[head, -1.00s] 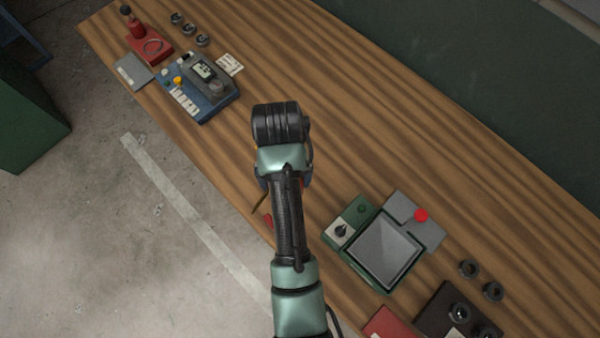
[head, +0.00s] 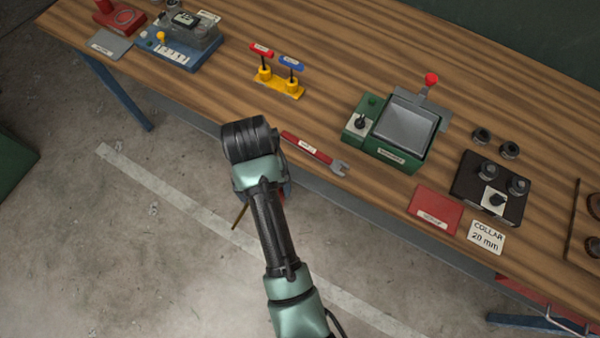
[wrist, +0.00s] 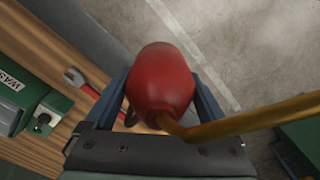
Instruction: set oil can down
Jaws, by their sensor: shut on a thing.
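The oil can (wrist: 162,82) has a rounded red body and a long thin brass spout (wrist: 240,124), which points right in the wrist view. My gripper (wrist: 163,97) is shut on the can, with its blue fingers on either side of the body. In the head view my arm hides most of the can; only the spout (head: 240,215) and a little red show. The can is held off the front edge of the wooden bench (head: 340,95), with concrete floor behind it in view. The can's base is hidden.
A red wrench (head: 308,148) lies near the bench's front edge, close to my gripper. Behind it stands a yellow holder (head: 280,86) with red and blue T-handles. A green washer box (head: 403,132) stands to the right. Bare wood lies left of the yellow holder.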

